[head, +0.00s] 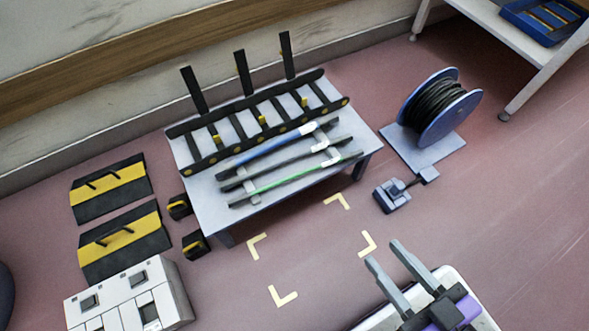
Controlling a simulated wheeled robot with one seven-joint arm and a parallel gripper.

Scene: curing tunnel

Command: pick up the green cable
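The green cable (290,182) is a thin straight length with black ends and a white band near its right end. It lies along the front of a light grey table (213,212), nearest of three parallel cables. A black or grey cable (285,165) lies just behind it, and a blue cable (265,148) behind that. My gripper (388,252) is at the bottom right, in front of and apart from the table. Its two grey fingers are spread wide with nothing between them.
A black rack (258,120) with uprights stands behind the cables on the table. A blue cable reel (457,110) and a small grey-blue device (391,196) are on the floor to the right. Yellow corner marks (283,297) outline clear floor. Black-yellow boxes (123,240) and a white cabinet (130,297) are left.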

